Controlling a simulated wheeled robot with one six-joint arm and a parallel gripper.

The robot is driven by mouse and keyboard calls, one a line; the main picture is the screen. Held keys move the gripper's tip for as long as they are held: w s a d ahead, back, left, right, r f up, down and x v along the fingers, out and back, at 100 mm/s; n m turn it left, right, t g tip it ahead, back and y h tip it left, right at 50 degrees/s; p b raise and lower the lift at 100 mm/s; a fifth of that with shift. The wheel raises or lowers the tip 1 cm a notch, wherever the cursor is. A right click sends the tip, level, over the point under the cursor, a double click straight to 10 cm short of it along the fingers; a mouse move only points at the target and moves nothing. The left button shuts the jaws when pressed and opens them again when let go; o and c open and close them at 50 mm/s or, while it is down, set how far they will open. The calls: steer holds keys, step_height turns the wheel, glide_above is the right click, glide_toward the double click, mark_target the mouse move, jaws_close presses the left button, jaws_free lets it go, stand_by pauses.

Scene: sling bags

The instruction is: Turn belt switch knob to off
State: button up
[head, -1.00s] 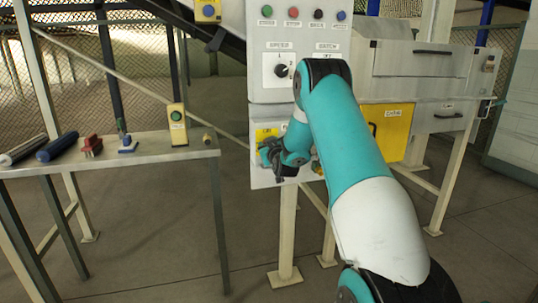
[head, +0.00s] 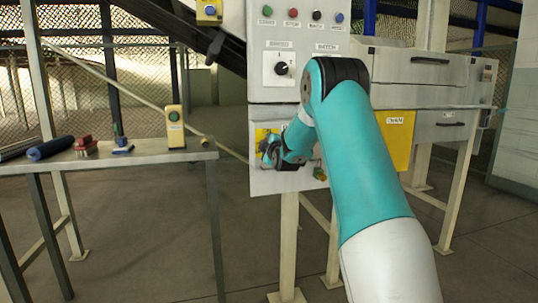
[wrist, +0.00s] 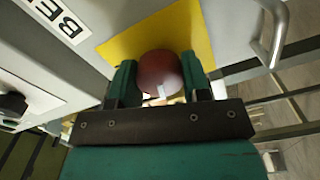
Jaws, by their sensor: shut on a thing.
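The belt switch knob (wrist: 165,74) is dark red and round, with a small pale mark, in the middle of the wrist view. It stands on a yellow plate (wrist: 118,48) beside a label starting "BE". My gripper (wrist: 158,70) has one green finger on each side of the knob and is shut on it. In the head view my gripper (head: 270,152) is at the yellow plate (head: 261,134) on the lower control box, and it hides the knob there.
The upper panel (head: 258,90) holds a black dial (head: 281,68) and a row of coloured buttons. A metal bench (head: 130,158) with rollers, brushes and a yellow button box (head: 175,127) stands left. A metal handle (wrist: 272,35) sticks out near my gripper in the wrist view.

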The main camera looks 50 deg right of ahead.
steer(key=shift+n+b, duration=1.1)
steer(key=shift+n, duration=0.8)
steer(key=o, duration=0.9)
steer(key=v, duration=1.7)
steer(key=shift+s, duration=0.2)
